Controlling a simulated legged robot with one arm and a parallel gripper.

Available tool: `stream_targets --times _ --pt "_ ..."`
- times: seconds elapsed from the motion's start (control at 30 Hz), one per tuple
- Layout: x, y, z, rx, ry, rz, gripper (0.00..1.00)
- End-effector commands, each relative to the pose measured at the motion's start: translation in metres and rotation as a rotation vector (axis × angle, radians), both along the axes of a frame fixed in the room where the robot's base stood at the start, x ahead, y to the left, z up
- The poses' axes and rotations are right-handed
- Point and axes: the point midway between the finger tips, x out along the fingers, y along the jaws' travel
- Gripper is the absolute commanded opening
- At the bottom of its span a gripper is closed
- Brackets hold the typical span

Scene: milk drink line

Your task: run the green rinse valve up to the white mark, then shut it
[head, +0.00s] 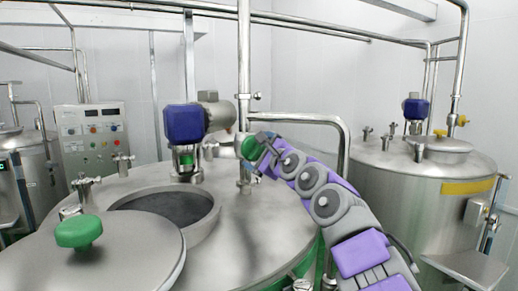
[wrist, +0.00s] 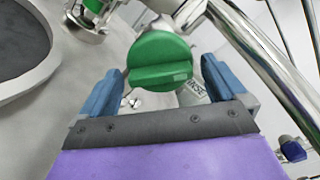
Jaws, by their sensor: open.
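The green rinse valve (wrist: 160,62) has a round knob with a raised bar across it, which lies nearly level in the wrist view. In the head view the valve (head: 246,146) sits on a vertical steel pipe above the tank lid. My gripper (wrist: 163,70) is open, with one blue finger on each side of the knob and small gaps visible. In the head view my gripper (head: 262,147) reaches the valve from the right. A pale label with dark letters (wrist: 197,93) shows partly behind the right finger. I cannot make out the white mark.
The tank has an open round hatch (head: 207,222) and a lid with a green knob (head: 78,232). A blue motor (head: 185,122) stands left of the valve. A bent steel pipe (head: 310,119) runs close above my arm. A second tank (head: 400,185) stands right.

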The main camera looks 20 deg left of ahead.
Motion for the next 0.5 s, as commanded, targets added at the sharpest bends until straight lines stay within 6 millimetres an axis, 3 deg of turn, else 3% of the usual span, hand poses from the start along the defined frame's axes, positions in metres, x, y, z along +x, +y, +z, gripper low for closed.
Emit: stream_targets --times 0.37,0.5 --pt "0.0015 0.0015 -0.0013 0.000 0.002 0.000 0.97" --pt "0.0017 0.0015 -0.0014 0.000 0.002 0.000 0.83"
